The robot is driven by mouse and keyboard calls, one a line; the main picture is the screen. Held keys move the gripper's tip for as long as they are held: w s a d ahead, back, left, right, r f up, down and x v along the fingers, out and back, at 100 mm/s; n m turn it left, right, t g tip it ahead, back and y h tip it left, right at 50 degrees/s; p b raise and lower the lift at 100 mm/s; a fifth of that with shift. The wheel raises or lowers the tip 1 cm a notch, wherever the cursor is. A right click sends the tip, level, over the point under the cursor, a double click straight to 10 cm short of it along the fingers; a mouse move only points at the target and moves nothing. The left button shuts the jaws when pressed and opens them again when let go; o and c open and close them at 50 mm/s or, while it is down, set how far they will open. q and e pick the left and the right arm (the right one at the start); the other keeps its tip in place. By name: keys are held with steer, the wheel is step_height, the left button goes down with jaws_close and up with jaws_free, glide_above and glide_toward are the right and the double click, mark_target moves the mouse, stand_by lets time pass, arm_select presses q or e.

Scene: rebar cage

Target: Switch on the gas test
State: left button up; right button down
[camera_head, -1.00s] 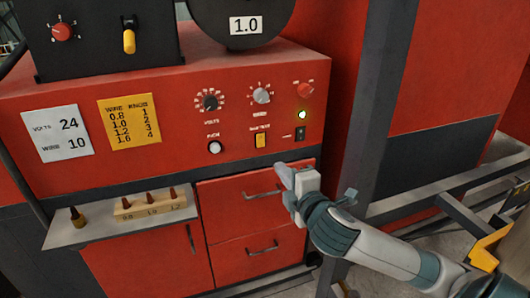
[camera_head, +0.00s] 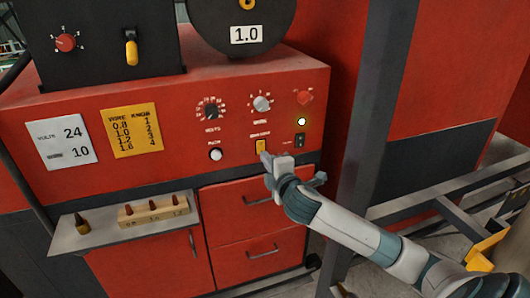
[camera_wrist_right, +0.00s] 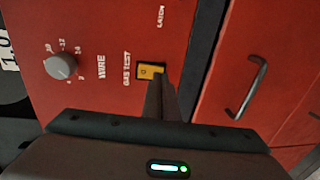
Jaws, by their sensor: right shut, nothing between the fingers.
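The gas test switch (camera_head: 261,146) is a small yellow rocker on the red front panel of the welding machine, below the wire knob. It also shows in the right wrist view (camera_wrist_right: 147,70), beside the printed label GAS TEST. My right gripper (camera_head: 265,157) is shut and empty, its fingertips at the lower edge of the switch. In the right wrist view the dark fingers (camera_wrist_right: 158,80) overlap one edge of the switch; whether they touch it I cannot tell. My left gripper is not in view.
On the panel are a volts knob (camera_head: 212,110), a wire knob (camera_head: 262,103), a white push button (camera_head: 216,155), a lit lamp (camera_head: 302,121) and a black switch (camera_head: 300,140). Drawers with handles (camera_head: 262,253) lie below. A shelf (camera_head: 70,238) with a wooden tip block (camera_head: 153,211) juts out left.

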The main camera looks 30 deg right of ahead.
steer(key=shift+w+d+f, duration=0.1)
steer(key=shift+w+d, duration=0.05)
steer(key=shift+w, duration=0.5)
